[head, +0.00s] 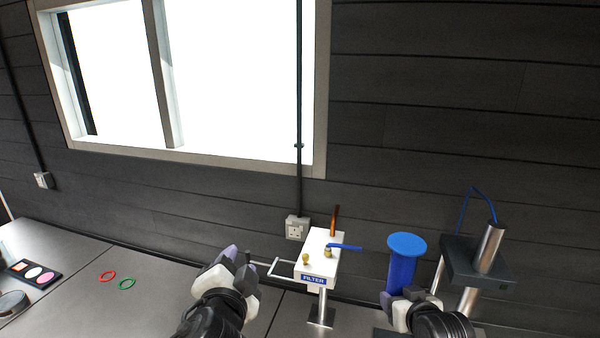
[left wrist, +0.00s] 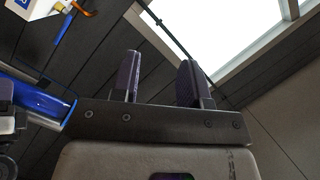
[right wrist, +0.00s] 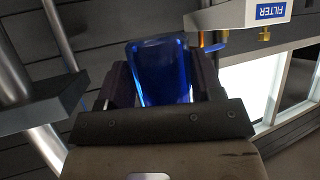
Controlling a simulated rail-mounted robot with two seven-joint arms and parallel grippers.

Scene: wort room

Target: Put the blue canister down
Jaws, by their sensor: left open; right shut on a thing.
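The blue canister (head: 401,270) is upright with a wide round blue lid, at the right in the head view. My right gripper (head: 413,296) is shut on its lower body; the canister also shows between the fingers in the right wrist view (right wrist: 160,75). Its bottom is hidden behind the gripper, so I cannot tell whether it touches anything. My left gripper (head: 236,262) is open and empty, left of the filter unit. Its two fingers stand apart in the left wrist view (left wrist: 160,80), where part of the canister (left wrist: 38,98) shows at the left edge.
The white filter unit (head: 318,258) with a blue lever stands on a post between my grippers. A dark block stand (head: 470,258) with metal cylinders is right of the canister. Red (head: 107,276) and green (head: 127,284) rings lie on the steel counter (head: 75,250) at left.

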